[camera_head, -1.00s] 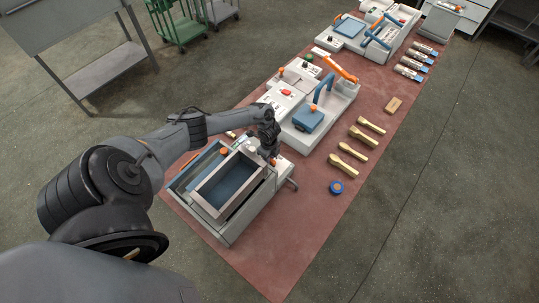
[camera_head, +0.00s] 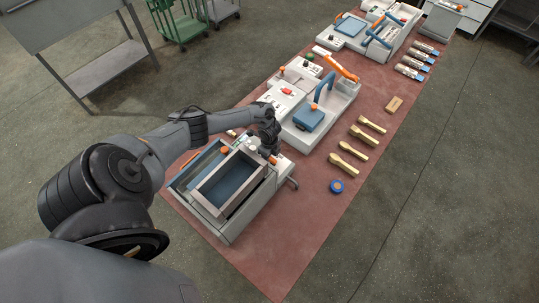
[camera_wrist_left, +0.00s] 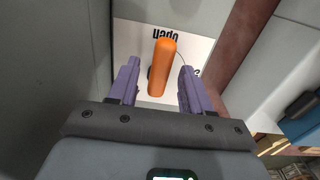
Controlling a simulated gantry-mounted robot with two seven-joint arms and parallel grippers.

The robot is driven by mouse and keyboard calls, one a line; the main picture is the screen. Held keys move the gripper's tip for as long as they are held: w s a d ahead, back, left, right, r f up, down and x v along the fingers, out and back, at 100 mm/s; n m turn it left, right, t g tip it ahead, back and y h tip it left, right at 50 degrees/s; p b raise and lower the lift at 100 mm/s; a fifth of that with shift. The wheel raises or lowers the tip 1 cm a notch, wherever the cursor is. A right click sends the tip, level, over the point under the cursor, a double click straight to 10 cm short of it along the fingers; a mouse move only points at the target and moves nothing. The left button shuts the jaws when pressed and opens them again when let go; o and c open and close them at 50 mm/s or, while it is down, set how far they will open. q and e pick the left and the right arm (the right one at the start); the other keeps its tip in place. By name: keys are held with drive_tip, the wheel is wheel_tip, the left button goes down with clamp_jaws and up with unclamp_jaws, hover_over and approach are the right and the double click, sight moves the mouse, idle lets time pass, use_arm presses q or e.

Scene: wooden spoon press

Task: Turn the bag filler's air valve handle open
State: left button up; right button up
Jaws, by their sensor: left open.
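The bag filler (camera_head: 232,226) is a grey machine with an open rectangular hopper, at the near end of the red mat in the head view. My left gripper (camera_head: 268,150) is over its far right corner. In the left wrist view, the orange valve handle (camera_wrist_left: 163,66) stands out from a white plate with the word "Open", which appears upside down. My left gripper (camera_wrist_left: 160,70) is open, with one purple finger on each side of the handle and visible gaps to both. The handle's base is partly hidden. My right gripper is not in view.
A press with a blue block (camera_head: 308,117) and blue lever stands just beyond the filler. Several wooden spoons (camera_head: 354,150) and a blue round tape-like item (camera_head: 337,186) lie to the right on the red mat (camera_head: 290,235). The mat's near right part is clear.

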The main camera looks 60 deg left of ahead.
use_arm(q)
drive_tip(key=shift+r, duration=0.1)
wheel_tip(320, 180, up, 11)
drive_tip(key=p, duration=0.1)
drive_tip(key=shift+f, duration=0.2)
idle(0.6)
